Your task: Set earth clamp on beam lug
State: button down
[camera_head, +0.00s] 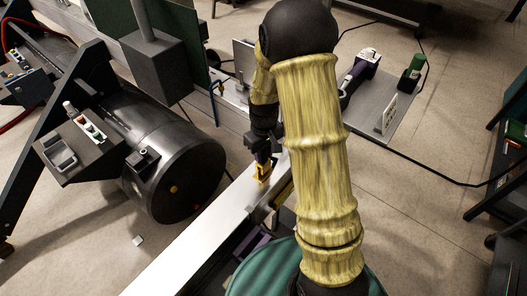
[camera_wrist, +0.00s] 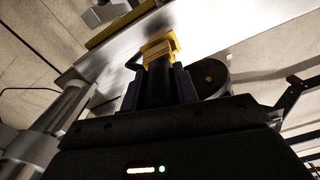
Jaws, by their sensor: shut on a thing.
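My gripper (camera_head: 263,153) is above the long pale metal beam (camera_head: 196,238), left of my yellow arm. It is shut on a small yellow clamp (camera_head: 263,172), which is at its tip close to the beam's top. In the wrist view the yellow clamp (camera_wrist: 160,47) sits at the ends of my gripper's dark and purple fingers (camera_wrist: 160,82), against the grey beam (camera_wrist: 215,25) behind it. I cannot tell whether the clamp touches the beam. The lug is not clearly made out; the gripper and arm may hide it.
A large dark cylinder (camera_head: 178,160) lies left of the beam. A black cable (camera_head: 440,178) crosses the floor. A dark rack (camera_head: 508,195) stands at far right.

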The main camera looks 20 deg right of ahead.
jog(key=shift+f+b, duration=0.3)
jog(key=shift+f, duration=0.2)
jog(key=c, duration=1)
grip_release()
notch_tip(320, 180, up, 17)
jog(key=b, duration=0.3)
jog(key=shift+r+b, duration=0.2)
jog(key=shift+b, duration=0.15)
jog(key=s+f+m+t+b, duration=0.1)
jog(key=s+f+m, duration=0.3)
jog(key=s+f, duration=0.6)
jog(key=s+t, duration=0.1)
jog(key=s, duration=0.3)
jog(key=shift+f+t, duration=0.25)
jog(key=shift+t, duration=0.05)
jog(key=shift+a, duration=0.1)
